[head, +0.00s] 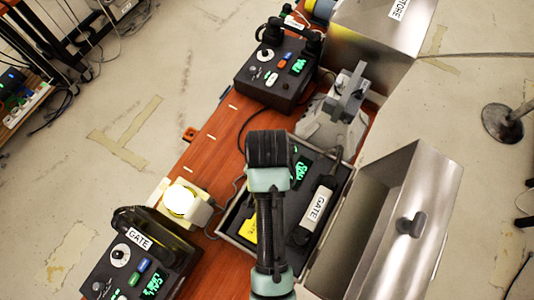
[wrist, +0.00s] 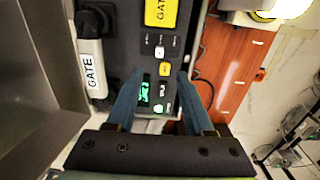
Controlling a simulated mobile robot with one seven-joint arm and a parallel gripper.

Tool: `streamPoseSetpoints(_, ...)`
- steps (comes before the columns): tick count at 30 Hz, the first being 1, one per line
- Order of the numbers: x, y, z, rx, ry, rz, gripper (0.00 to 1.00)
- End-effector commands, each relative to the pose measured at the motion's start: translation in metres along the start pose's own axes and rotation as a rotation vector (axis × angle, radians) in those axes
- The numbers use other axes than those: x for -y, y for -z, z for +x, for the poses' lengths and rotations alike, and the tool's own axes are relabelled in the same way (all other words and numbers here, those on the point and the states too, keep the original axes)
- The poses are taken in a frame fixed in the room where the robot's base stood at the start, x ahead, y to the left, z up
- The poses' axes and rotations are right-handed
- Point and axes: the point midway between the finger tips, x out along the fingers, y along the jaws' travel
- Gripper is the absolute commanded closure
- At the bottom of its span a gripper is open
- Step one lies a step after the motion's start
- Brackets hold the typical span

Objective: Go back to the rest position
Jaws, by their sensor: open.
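My gripper (wrist: 158,98) is open and empty in the wrist view. Its two blue fingers stand apart over the panel of a dark phone unit (wrist: 150,60) with a green display. In the head view my arm reaches over the opened grey case (head: 228,236) that holds this unit, and the arm hides part of it; the fingers are hidden there. A black handset labelled GATE (head: 313,212) lies at the right side of the unit, and it also shows in the wrist view (wrist: 90,62). A yellow label (head: 249,232) is on the panel.
A phone labelled GATE (head: 140,262) stands at the lower left of the red table (head: 208,150). Another phone (head: 277,75) stands at the back. A lit lamp (head: 180,201) is left of the case. A metal STORE box (head: 375,45) is at the back.

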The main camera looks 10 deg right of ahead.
Motion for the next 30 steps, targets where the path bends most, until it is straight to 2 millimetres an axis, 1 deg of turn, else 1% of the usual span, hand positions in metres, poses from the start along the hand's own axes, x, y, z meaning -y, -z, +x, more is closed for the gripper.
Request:
streamPoseSetpoints(9, 0.001, 0.001, 0.0, -0.003, 0.002, -0.001, 0.47)
streamPoseSetpoints(11, 0.005, 0.007, -0.005, -0.026, 0.017, -0.008, 0.47)
streamPoseSetpoints(14, 0.022, 0.031, -0.025, -0.124, 0.079, -0.036, 0.47)
streamPoseSetpoints(17, 0.051, 0.07, -0.067, -0.3, 0.18, -0.088, 0.47)
streamPoseSetpoints(18, 0.063, 0.086, -0.09, -0.384, 0.225, -0.111, 0.47)
streamPoseSetpoints(20, 0.08, 0.109, -0.127, -0.515, 0.291, -0.147, 0.47)
streamPoseSetpoints(21, 0.091, 0.122, -0.154, -0.603, 0.332, -0.168, 0.47)
streamPoseSetpoints(22, 0.098, 0.13, -0.174, -0.668, 0.36, -0.185, 0.47)
streamPoseSetpoints(23, 0.104, 0.138, -0.195, -0.733, 0.388, -0.2, 0.47)
streamPoseSetpoints(24, 0.111, 0.146, -0.224, -0.821, 0.424, -0.22, 0.47)
streamPoseSetpoints(26, 0.12, 0.156, -0.269, -0.953, 0.473, -0.247, 0.47)
streamPoseSetpoints(27, 0.124, 0.16, -0.299, -1.041, 0.503, -0.264, 0.47)
streamPoseSetpoints(29, 0.127, 0.163, -0.345, -1.175, 0.545, -0.286, 0.47)
streamPoseSetpoints(30, 0.128, 0.162, -0.376, -1.264, 0.571, -0.298, 0.47)
